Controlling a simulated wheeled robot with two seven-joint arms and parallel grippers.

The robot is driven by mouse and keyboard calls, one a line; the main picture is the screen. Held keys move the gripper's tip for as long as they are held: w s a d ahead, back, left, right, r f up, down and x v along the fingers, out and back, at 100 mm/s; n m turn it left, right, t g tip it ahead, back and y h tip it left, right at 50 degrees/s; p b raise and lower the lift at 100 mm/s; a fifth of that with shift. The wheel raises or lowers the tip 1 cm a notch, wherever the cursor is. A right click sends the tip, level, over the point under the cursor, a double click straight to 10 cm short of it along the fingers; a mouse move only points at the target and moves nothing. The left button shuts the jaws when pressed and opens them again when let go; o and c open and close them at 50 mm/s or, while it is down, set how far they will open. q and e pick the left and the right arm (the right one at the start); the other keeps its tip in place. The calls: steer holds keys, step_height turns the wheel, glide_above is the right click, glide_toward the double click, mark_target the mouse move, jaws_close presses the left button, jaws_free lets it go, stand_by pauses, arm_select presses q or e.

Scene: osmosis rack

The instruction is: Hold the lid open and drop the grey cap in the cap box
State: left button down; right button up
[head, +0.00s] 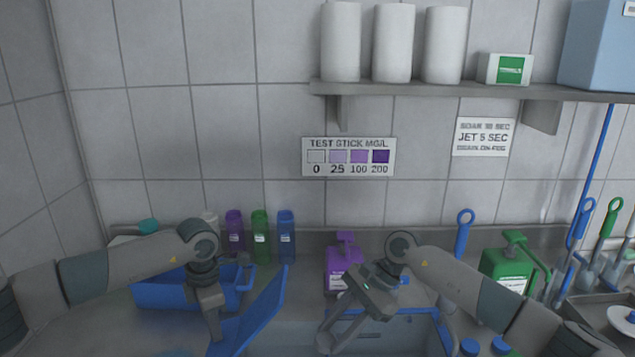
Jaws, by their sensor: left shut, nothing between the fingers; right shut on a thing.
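A blue box (150,293) stands on the counter at the left, behind my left gripper. A flat blue panel, seemingly the lid (266,308), is tilted up to the right of my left gripper. My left gripper (215,334) points down, shut and empty, close to the panel's left side; I cannot tell whether it touches. My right gripper (326,340) reaches down and left, right of the panel. It is shut on a small grey thing at its tips, seemingly the grey cap, mostly hidden by the fingers.
Purple, green and blue bottles (260,236) stand behind the box. A purple pump bottle (341,262) is behind my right gripper, and a green canister (506,268) is at the right. Blue caps (470,347) lie at the front right. A sink edge and brushes are far right.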

mark_target(318, 335)
steer(key=shift+a+f, duration=0.2)
steer(key=shift+a, duration=1.7)
steer(key=o, duration=1.1)
steer(key=shift+d, duration=0.15)
steer(key=shift+s+d+r, duration=0.35)
steer(key=shift+d+r, duration=0.3)
steer(key=shift+d, duration=1.15)
steer(key=shift+s+d+r, duration=0.35)
steer(key=shift+d+r, duration=0.35)
steer(key=shift+d, duration=1.1)
steer(key=shift+s+d+r, duration=0.35)
steer(key=shift+d+r, duration=0.3)
steer(key=shift+d, duration=1.15)
arm_select(q)
steer(key=shift+r, duration=0.15)
step_height(318, 335, up, 10)
steer(key=a, duration=0.1)
